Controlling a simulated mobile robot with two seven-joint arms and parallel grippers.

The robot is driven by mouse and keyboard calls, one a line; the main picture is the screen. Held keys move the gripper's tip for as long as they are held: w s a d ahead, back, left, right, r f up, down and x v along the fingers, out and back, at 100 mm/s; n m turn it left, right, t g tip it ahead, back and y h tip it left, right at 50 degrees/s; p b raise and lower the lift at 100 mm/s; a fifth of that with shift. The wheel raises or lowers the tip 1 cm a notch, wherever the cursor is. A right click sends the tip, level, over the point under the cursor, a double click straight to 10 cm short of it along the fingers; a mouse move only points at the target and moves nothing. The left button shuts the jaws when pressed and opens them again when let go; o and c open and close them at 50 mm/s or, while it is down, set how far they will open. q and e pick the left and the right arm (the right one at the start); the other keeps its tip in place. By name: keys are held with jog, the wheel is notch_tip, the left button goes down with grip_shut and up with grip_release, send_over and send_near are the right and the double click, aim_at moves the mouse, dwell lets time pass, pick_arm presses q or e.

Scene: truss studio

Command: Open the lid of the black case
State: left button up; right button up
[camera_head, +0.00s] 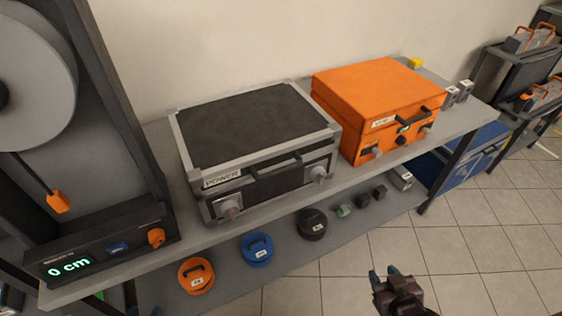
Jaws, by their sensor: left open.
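The black case (250,128) sits on the grey bench top at the middle left, with grey metal edging and a dark lid. Its lid is shut. A dark handle (274,165) is on its front, with a latch (230,209) to the left and another latch (318,174) to the right. A "POWER" label (222,181) is on the front left. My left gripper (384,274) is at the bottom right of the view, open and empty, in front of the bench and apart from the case. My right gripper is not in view.
An orange case (372,88) stands close to the right of the black case. A machine with a "0 cm" display (69,266) stands at the left. The lower shelf holds an orange weight (196,283), a blue weight (262,256) and a black weight (312,230). Tiled floor lies clear at right.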

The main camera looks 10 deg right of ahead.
jog(key=w+a+r+n+t+y+p, duration=0.1)
jog(key=w+a+r+n+t+y, duration=0.1)
jog(key=w+r, duration=0.5)
jog(key=m+g+y+p, duration=0.25)
jog(key=m+y, duration=0.65)
jog(key=m, duration=0.5)
send_near(280, 168)
jog(key=x, duration=1)
jog(key=shift+f+p, duration=0.35)
jog(key=shift+p, duration=0.05)
pick_arm(q)
jog(key=r, duration=0.4)
jog(key=w+r, duration=0.1)
jog(key=shift+r, duration=0.4)
pick_arm(e)
grip_shut()
